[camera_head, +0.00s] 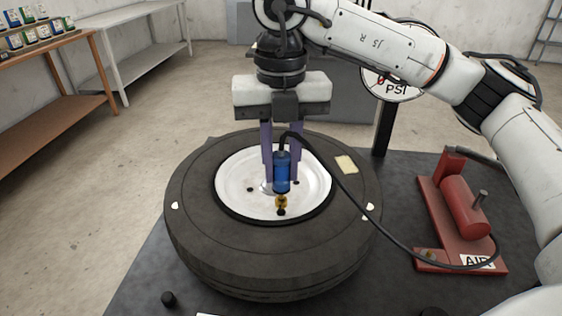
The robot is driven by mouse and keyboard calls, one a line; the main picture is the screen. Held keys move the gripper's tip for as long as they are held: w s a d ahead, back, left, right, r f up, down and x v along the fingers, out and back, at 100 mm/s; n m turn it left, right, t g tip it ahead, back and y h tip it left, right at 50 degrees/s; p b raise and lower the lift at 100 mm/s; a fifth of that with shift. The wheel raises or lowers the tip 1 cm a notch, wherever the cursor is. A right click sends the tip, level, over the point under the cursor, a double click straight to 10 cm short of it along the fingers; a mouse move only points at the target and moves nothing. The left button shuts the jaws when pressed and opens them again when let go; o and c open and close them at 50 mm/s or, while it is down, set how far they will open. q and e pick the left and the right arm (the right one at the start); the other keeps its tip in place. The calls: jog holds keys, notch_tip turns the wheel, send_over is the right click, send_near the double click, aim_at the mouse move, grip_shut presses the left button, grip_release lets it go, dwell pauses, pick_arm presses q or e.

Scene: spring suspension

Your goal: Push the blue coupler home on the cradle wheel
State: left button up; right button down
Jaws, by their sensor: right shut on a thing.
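The wheel (192,238) lies flat on a dark table, a black tyre around a white rim (232,185). The blue coupler (282,172) is upright over the rim, with a black hose from its top. A brass piece (281,202) shows just below the coupler, above a dark spot on the rim. I cannot tell how far the coupler sits on it. My right gripper (281,180) points down and is shut on the coupler, its purple fingers on either side. The cradle under the wheel is hidden. My left gripper is not in view.
A red air pump (465,208) with an "AIR" label stands on the table (405,185) at the right, and the hose (365,215) runs to it. A PSI gauge (392,85) stands behind. A small black cap (168,298) lies at the front left.

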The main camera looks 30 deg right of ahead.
aim_at(281, 149)
jog(key=shift+f+b, duration=0.85)
jog(key=shift+f, duration=0.3)
jog(key=c, duration=1.5)
grip_release()
jog(key=shift+o, duration=0.2)
jog(key=shift+r+p, duration=2.55)
jog(key=shift+r, duration=1)
